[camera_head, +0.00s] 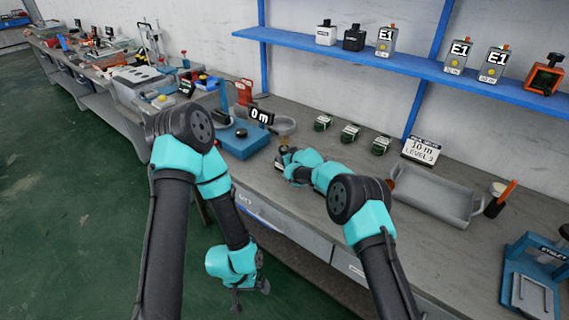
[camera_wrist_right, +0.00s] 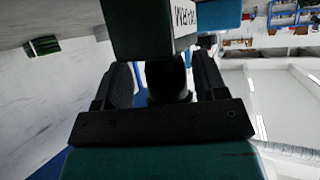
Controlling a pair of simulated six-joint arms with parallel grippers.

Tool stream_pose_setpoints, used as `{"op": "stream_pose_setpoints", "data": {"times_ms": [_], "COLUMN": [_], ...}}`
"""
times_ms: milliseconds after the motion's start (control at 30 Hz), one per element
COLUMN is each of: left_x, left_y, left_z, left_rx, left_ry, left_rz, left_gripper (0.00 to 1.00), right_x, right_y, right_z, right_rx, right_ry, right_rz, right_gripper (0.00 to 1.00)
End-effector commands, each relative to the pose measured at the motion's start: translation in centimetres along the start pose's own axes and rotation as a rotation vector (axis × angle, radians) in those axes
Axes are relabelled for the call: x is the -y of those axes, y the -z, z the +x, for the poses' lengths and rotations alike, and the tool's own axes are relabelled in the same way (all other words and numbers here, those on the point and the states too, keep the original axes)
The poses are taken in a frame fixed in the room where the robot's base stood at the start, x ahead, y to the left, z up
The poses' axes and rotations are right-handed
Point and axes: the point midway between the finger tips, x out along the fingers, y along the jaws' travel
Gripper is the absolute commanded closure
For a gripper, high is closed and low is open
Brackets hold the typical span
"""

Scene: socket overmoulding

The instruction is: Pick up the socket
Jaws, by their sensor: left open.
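I cannot tell for certain which thing is the socket. A small brownish-topped piece (camera_head: 284,142) shows at the tip of my right gripper (camera_head: 283,163), low over the bench beside a blue bench device. In the right wrist view, a dark rounded thing (camera_wrist_right: 168,80) lies between the two dark fingers of this gripper (camera_wrist_right: 164,84). Whether the fingers touch it is too dark to tell. My left gripper (camera_head: 250,292) is open and empty, hanging over the green floor in front of the bench.
The blue device (camera_head: 243,141) stands left of my right gripper. Several small dark-green blocks (camera_head: 349,132) sit behind on the bench. A grey trough (camera_head: 434,198) and blue stand (camera_head: 531,278) are to the right. A blue shelf (camera_head: 415,68) holds several "E1"-type containers above.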

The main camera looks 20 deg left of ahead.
Motion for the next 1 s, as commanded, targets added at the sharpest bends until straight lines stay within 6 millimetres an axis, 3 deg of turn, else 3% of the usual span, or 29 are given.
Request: {"op": "stream_pose_setpoints", "data": {"times_ms": [200,667,833,867,1000], "left_x": [0.0,0.0,0.0,0.0,0.0], "left_y": [0.0,0.0,0.0,0.0,0.0], "left_z": [0.0,0.0,0.0,0.0,0.0], "left_rx": [0.000,0.000,0.000,0.000,0.000], "left_ry": [0.000,0.000,0.000,0.000,0.000], "left_rz": [0.000,0.000,0.000,0.000,0.000], "left_gripper": [0.00,0.00,0.00,0.00,0.00], "right_x": [0.0,0.1,0.1,0.1,0.0], "right_y": [-0.3,-0.3,0.7,1.0,2.4], "right_z": [0.1,0.0,-0.5,-0.6,-1.4], "right_rx": [0.005,0.008,0.006,0.005,0.004], "right_ry": [0.001,0.001,0.001,0.001,0.000], "right_rz": [0.002,0.003,0.002,0.002,0.001], "right_gripper": [0.64,0.69,0.90,1.00,1.00]}}
